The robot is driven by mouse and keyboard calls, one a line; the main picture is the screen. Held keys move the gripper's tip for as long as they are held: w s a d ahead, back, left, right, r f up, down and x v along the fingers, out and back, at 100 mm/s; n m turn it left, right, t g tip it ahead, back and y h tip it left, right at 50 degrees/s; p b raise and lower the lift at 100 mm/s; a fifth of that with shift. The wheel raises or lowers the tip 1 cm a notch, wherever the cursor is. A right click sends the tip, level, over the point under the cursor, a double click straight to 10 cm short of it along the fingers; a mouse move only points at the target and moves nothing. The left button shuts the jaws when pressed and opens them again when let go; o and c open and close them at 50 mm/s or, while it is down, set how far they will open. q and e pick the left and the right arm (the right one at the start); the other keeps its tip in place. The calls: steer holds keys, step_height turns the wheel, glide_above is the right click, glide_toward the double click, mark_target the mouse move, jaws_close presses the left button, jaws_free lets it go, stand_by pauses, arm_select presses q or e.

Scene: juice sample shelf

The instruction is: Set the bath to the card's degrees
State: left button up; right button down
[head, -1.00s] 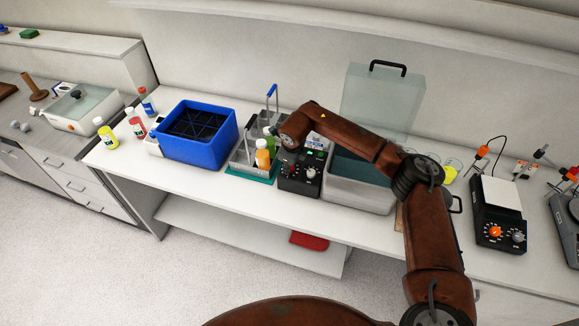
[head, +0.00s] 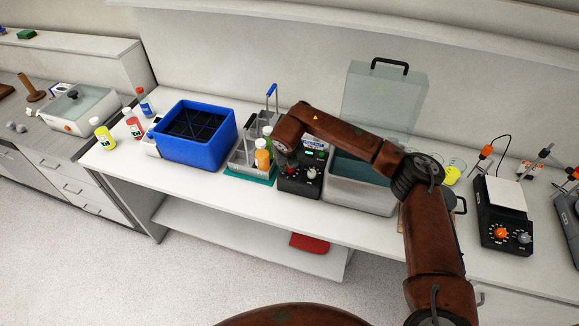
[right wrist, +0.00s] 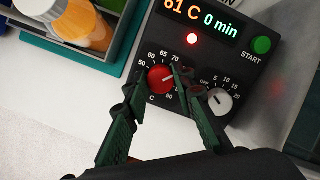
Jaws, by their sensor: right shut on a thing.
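The water bath (head: 362,192) is a grey tub with a raised clear lid, and its black control box (head: 300,181) stands at its left front. In the right wrist view, the display (right wrist: 200,17) reads 61 C and 0 min. My right gripper (right wrist: 158,82) is shut on the red temperature knob (right wrist: 161,80), one finger at each side. The knob's scale runs from 50 to 90. In the head view my wrist hides part of the box. A small white card (head: 316,143) shows behind the box; its writing is too small to read. My left gripper is out of view.
A grey timer knob (right wrist: 220,101) sits close to my right finger; a green START button (right wrist: 262,45) and lit red lamp (right wrist: 191,39) are above. A bottle rack (head: 247,166) and blue crate (head: 196,153) stand to the left, a hotplate (head: 505,215) to the right.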

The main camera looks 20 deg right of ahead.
steer(key=shift+w+r+m, duration=0.15)
steer(key=shift+m, duration=0.15)
steer(key=c, duration=1.9)
jaws_free()
steer(key=o, duration=0.3)
steer(key=v, duration=1.2)
